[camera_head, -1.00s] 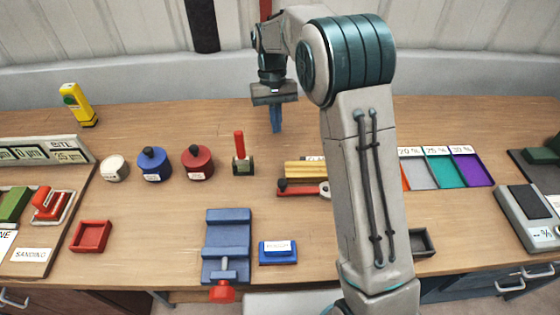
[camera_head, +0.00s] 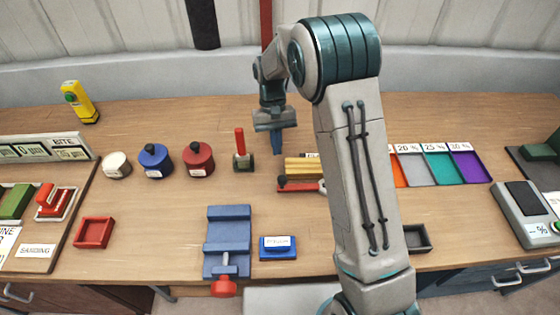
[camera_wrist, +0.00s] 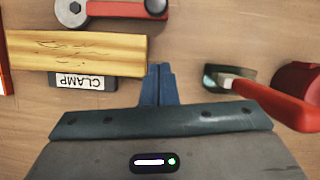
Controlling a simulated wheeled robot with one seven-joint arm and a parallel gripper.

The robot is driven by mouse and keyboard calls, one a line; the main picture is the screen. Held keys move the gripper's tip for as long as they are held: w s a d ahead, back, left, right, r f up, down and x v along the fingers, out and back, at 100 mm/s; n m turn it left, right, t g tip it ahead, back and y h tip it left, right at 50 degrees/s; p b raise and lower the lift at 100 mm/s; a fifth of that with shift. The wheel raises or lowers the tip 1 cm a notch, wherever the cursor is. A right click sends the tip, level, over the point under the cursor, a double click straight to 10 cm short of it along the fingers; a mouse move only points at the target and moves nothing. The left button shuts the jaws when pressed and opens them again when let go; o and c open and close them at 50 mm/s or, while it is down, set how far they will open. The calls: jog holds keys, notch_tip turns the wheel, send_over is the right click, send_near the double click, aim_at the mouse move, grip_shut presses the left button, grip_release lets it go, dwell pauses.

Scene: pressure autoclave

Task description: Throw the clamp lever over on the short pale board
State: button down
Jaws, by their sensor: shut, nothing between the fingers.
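The short pale board (camera_head: 300,166) lies on the bench, partly hidden by my arm in the head view. In the wrist view the board (camera_wrist: 100,52) has a CLAMP label (camera_wrist: 82,81) along one side. Along its other side lies a red lever (camera_head: 297,186) with a dark knob at its left end. In the wrist view the lever (camera_wrist: 110,9) also shows a grey part and a bolt. My gripper (camera_head: 277,153) is shut and empty, pointing down by the board's left end. Its blue fingertips (camera_wrist: 160,68) appear clear of the board and lever.
An upright red handle on a dark base (camera_head: 243,160) stands left of my gripper, with red (camera_head: 198,160) and blue (camera_head: 154,161) pots beyond. A blue vise (camera_head: 228,240) and blue block (camera_head: 278,247) are in front. Coloured trays (camera_head: 440,168) lie right. Bare bench lies behind my gripper.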

jog(key=shift+x, duration=1.05)
jog(key=shift+s+d+f+p, duration=0.15)
jog(key=shift+s+p, duration=0.2)
jog(key=shift+s, duration=0.65)
jog(key=shift+s+d+f+p, duration=0.1)
jog(key=shift+s+d+p, duration=0.2)
jog(key=shift+s, duration=0.7)
